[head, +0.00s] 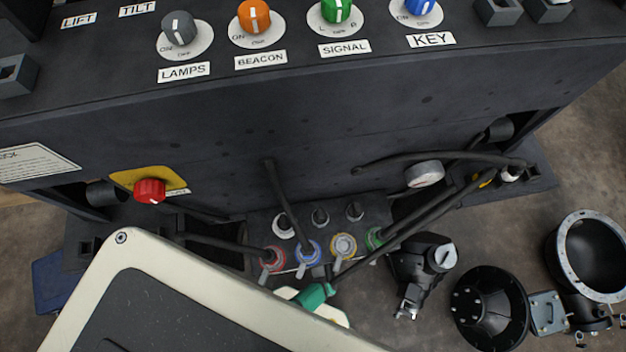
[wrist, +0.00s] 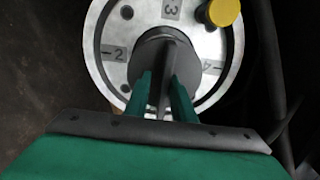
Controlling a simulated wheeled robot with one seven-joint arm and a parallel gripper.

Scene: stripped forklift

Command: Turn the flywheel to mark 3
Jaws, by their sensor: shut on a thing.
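The flywheel (wrist: 109,76) is a pale metal disc with a raised rim in the wrist view. Mark 2 (wrist: 117,54) is at its left, mark 3 (wrist: 172,9) at the top and mark 4 (wrist: 211,66) at the right. A yellow knob (wrist: 225,12) sits near the rim between marks 3 and 4. My gripper (wrist: 163,88) is shut on the upright dark fin (wrist: 167,62) at the hub, with a green finger on each side. The disc's lower part is hidden behind my gripper. In the head view my green gripper (head: 314,296) is low, partly hidden by my arm.
Coloured connectors, including a blue one (head: 308,250), and dark hoses (head: 440,212) crowd close above my gripper. A red knob (head: 150,190) is at the left. Loose parts, including a black cone (head: 490,308) and a ringed housing (head: 565,255), lie on the floor at right.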

